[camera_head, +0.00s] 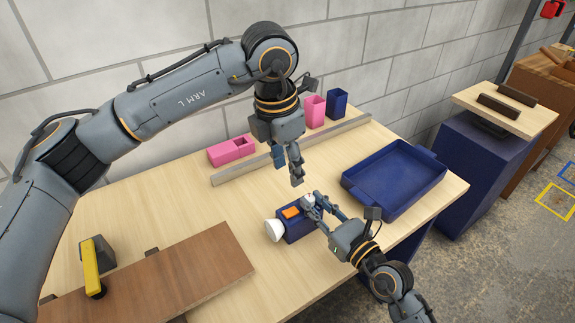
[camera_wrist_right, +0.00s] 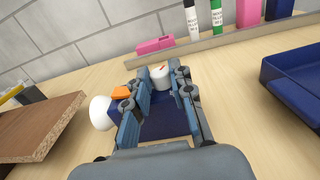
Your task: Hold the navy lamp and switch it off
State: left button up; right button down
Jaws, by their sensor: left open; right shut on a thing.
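The navy lamp (camera_head: 292,228) lies on the light wood table, with a white bulb-like end (camera_head: 274,230) pointing left. An orange switch (camera_head: 291,212) sits on its top, and a white knob with a red mark (camera_head: 308,200) stands at its right end. My right gripper (camera_head: 312,208) is shut on the lamp's body near the knob. In the right wrist view the fingers (camera_wrist_right: 160,105) straddle the navy body, with the orange switch (camera_wrist_right: 121,92) just left of them. My left gripper (camera_head: 296,172) is open and empty above the lamp, pointing down and not touching it.
A navy tray (camera_head: 350,181) lies at the right of the table. A grey rail (camera_head: 300,147) runs along the back, near a pink block (camera_head: 222,156), a pink cup (camera_head: 314,112) and a navy cup (camera_head: 337,104). A brown board (camera_head: 170,277) and yellow-handled tool (camera_head: 91,266) are front left.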

jog(key=shift+f, duration=0.15)
jog(key=c, duration=1.1)
grip_release()
